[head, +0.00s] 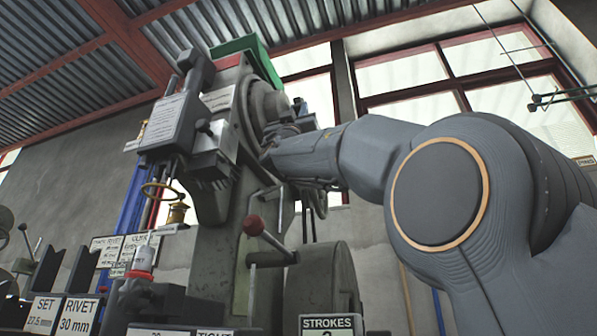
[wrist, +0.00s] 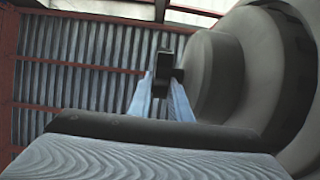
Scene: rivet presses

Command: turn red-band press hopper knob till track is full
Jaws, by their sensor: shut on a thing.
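The press (head: 215,225) with a red band (head: 229,62) near its top stands in the middle of the head view. Its round grey hopper (head: 258,105) is on the right side of the head, and also fills the right of the wrist view (wrist: 215,75). My gripper (head: 290,125) reaches the hopper from the right. In the wrist view its two pale fingers (wrist: 165,85) are shut on a small dark knob (wrist: 163,68) beside the hopper's stepped face. The knob is mostly hidden in the head view. I cannot make out the track or how full it is.
A green bin (head: 248,50) sits on top of the press. Labelled SET (head: 43,315) and RIVET (head: 77,316) holders stand at the lower left.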

